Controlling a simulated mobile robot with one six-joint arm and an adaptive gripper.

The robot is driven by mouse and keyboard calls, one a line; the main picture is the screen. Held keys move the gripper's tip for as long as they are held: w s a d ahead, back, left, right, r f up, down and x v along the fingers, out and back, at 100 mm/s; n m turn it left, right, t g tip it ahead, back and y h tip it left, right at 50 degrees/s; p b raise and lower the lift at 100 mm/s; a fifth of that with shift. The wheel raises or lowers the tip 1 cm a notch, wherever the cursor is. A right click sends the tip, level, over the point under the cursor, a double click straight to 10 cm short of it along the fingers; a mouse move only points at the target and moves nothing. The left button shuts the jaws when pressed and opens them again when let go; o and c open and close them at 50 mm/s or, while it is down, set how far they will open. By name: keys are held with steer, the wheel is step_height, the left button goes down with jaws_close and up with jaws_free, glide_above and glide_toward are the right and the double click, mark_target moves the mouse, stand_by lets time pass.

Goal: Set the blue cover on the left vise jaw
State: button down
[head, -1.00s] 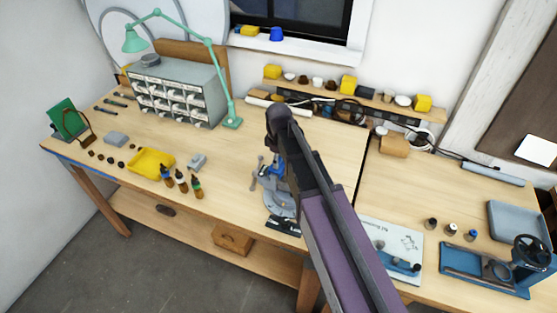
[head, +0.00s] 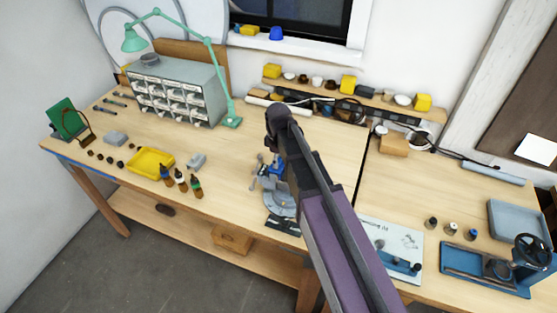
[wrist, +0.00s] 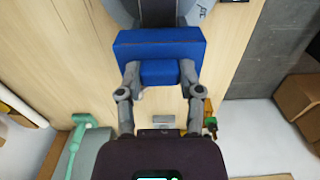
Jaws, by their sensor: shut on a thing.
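The blue cover (wrist: 160,50) is in the wrist view, a wide block with a narrower part towards me. My gripper (wrist: 160,76) is shut on the narrower part, one finger on each side. The grey vise (wrist: 150,10) is partly in view just beyond the cover. In the head view the vise (head: 280,203) stands near the table's front edge, partly behind my arm. Some blue (head: 276,168) shows at its top beside my arm. The left jaw is hard to make out, and I cannot tell whether the cover touches it.
A yellow tray (head: 150,161), several small bottles (head: 181,180) and a small grey block (head: 196,161) lie left of the vise. A drawer cabinet (head: 175,90) and a green lamp (head: 133,40) stand behind. A white sheet (head: 378,238) lies to the right.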

steer(key=shift+f, duration=0.25)
stand_by(0.3)
steer(key=shift+c, duration=0.8)
jaws_free()
steer(key=shift+r, duration=0.2)
